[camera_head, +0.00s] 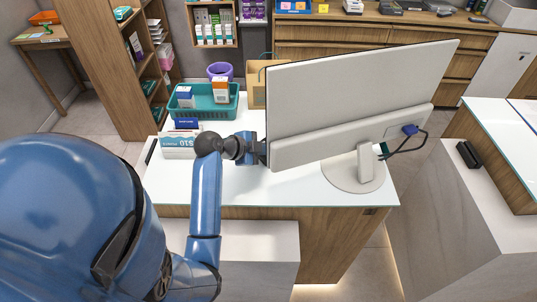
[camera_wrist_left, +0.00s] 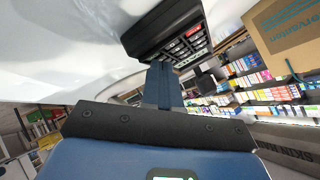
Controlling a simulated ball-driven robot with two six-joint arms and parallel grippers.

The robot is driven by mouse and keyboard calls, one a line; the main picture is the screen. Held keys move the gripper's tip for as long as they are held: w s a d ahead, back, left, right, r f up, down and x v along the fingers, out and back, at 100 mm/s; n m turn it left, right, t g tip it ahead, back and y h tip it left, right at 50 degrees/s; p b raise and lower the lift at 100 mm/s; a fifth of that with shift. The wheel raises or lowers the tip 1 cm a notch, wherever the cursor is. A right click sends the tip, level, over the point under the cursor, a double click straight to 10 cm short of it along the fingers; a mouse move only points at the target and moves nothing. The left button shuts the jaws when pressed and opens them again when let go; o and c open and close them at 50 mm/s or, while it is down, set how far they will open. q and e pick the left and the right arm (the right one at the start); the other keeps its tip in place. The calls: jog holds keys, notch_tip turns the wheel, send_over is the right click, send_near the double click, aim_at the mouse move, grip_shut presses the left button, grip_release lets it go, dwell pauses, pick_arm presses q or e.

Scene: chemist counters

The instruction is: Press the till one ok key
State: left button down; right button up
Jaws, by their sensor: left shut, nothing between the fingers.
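The till terminal (camera_wrist_left: 172,28) is a dark device with a grid of small keys (camera_wrist_left: 190,46) in the upper middle of the left wrist view. Which key is the ok key is too small to tell. My left gripper (camera_wrist_left: 161,72) is shut and empty, its blue fingers pointing at the terminal's near edge beside the keys. I cannot tell whether the tips touch it. In the head view, my left gripper (camera_head: 257,150) reaches behind the large grey monitor (camera_head: 355,105), which hides the fingertips and the terminal. My right gripper is not in view.
The monitor stands on a round base (camera_head: 353,178) on the white counter (camera_head: 250,190). A green basket (camera_head: 207,108) with small boxes, a white box (camera_head: 180,145) and a cardboard box (camera_head: 256,90) stand left of it. Bare counter lies in front.

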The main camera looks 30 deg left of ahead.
pick_arm(q)
jog(key=shift+r, duration=0.1)
jog(key=shift+s+r+p, duration=0.1)
jog(key=shift+r+p, duration=0.4)
jog(key=shift+r, duration=0.1)
jog(key=shift+r, duration=0.1)
jog(key=r+p, duration=0.2)
jog(key=r, duration=0.1)
jog(key=r+p, duration=0.1)
jog(key=shift+s+a+r+p, duration=0.15)
jog(key=shift+s+r+p, duration=0.15)
jog(key=shift+s+r, duration=0.05)
dwell(0.9)
